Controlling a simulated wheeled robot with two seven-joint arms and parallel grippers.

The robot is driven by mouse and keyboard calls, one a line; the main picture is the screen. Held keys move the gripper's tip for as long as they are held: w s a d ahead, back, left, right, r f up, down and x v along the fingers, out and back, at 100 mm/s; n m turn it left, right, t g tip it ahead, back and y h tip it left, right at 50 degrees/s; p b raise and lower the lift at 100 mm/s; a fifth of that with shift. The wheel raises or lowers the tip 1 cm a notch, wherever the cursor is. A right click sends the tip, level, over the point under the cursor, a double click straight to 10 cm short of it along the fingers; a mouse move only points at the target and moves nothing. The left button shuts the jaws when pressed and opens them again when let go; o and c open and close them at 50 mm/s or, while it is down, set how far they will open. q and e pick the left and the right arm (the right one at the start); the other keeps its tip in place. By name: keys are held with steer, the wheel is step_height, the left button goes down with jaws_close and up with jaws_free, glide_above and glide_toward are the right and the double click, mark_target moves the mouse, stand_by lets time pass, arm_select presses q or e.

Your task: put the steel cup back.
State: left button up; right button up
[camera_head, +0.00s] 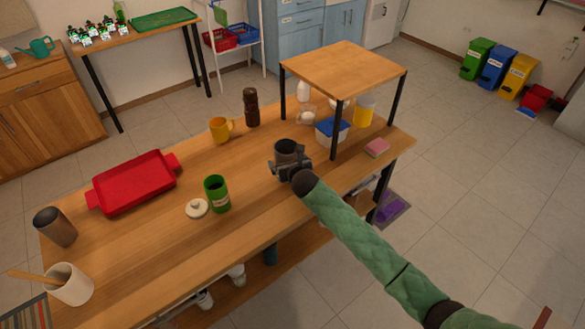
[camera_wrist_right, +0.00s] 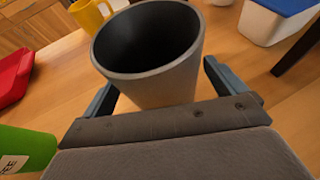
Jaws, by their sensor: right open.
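A grey steel cup (camera_head: 288,149) with a dark inside stands upright on the wooden table, near the middle right. My right gripper (camera_head: 289,169) is open around its lower part. In the right wrist view the cup (camera_wrist_right: 150,50) stands between the two spread fingers of the gripper (camera_wrist_right: 165,92), with a visible gap at the right finger. Contact at the left finger cannot be told. A second dark metal tumbler (camera_head: 55,227) stands at the table's left end. My left gripper is not in view.
A green canister (camera_head: 217,194) and white lid (camera_head: 197,208) are left of the cup. A yellow mug (camera_head: 220,130) and brown bottle (camera_head: 251,108) stand behind. A raised wooden shelf (camera_head: 345,70) and blue-lidded box (camera_head: 332,131) are at right. A red tray (camera_head: 134,182) lies left.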

arm_select(q)
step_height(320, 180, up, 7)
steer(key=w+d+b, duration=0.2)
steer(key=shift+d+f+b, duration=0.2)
steer(key=shift+b, duration=0.1)
arm_select(e)
steer(key=v, duration=1.1)
steer(key=shift+s, duration=0.2)
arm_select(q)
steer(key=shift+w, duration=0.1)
